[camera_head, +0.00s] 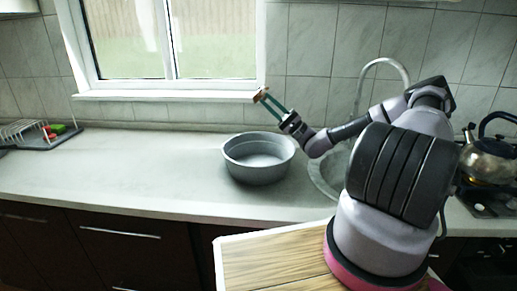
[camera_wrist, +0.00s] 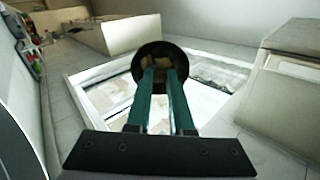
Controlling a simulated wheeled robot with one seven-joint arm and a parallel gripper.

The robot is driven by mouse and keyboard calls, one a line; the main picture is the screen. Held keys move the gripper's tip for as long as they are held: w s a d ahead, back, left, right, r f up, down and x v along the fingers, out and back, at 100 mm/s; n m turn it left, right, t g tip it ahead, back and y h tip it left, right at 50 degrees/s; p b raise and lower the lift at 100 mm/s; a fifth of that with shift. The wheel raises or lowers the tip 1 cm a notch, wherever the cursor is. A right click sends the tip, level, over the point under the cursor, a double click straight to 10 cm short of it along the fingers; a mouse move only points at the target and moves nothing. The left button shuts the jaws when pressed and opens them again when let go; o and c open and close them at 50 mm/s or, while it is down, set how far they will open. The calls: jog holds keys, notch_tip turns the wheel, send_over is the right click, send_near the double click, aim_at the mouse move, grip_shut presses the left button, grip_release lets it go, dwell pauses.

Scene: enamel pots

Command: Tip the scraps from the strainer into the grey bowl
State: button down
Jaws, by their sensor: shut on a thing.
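The grey bowl (camera_head: 262,174) stands upright on the counter, left of the sink, and its visible inside looks empty. My gripper (camera_head: 265,98) is raised above the bowl's far side, its teal fingers pointing up and left. In the wrist view my gripper (camera_wrist: 160,68) is shut on a dark round thing (camera_wrist: 179,51), which I take to be the strainer. Tan patches show at the fingertips; I cannot tell whether they are scraps or finger pads. In the head view only a small brownish shape shows at the tips, and the strainer's tilt is unclear.
A sink with a tall tap (camera_head: 384,62) is behind my arm. A kettle (camera_head: 488,158) stands on the hob at right. A dish rack (camera_head: 25,130) is at far left. The window (camera_head: 165,40) is behind the gripper. The counter left of the bowl is clear.

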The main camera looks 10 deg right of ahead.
jog(key=shift+f, duration=0.8)
dwell(0.4)
jog(key=shift+r, duration=0.1)
dwell(0.5)
